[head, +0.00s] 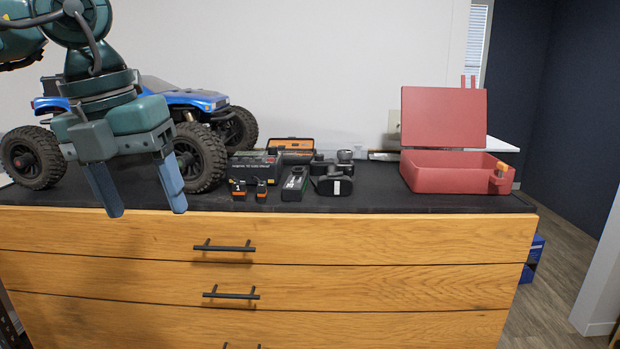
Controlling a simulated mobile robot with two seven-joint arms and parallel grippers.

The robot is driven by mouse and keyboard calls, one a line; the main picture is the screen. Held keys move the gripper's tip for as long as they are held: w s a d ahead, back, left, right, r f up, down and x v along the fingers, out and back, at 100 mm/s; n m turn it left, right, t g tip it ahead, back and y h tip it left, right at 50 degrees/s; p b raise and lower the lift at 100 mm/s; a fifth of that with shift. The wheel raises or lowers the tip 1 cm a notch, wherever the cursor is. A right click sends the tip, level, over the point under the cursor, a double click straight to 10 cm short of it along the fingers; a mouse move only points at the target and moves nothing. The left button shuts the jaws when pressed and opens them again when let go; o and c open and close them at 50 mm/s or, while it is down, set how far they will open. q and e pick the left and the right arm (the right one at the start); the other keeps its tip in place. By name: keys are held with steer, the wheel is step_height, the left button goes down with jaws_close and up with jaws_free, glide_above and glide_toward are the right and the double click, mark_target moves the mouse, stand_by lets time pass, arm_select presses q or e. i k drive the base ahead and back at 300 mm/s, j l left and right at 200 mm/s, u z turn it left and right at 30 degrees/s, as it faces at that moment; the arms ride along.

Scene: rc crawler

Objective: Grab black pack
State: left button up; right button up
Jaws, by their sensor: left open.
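Several black items stand close together on the dark top of the cabinet (400,203), and I cannot tell for sure which is the black pack. One is a wide black block with small print (252,167). Another is a slim black pack with a pale green-grey label (294,184), right of the block. A bulkier black device (333,180) stands right of that. My left gripper (146,208) is open and empty, fingers pointing down, left of these items and in front of the blue crawler. It appears apart from all of them. My right gripper is not in view.
The blue RC crawler (190,98) with big black tyres stands behind my left gripper. Two small black-and-orange pieces (250,190) lie before the block. An orange-trimmed case (290,145) is behind. A red open-lidded box (450,178) stands at right. The top between device and box is clear.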

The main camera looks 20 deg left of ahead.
mark_target(293, 188)
steer(key=i, duration=1.45)
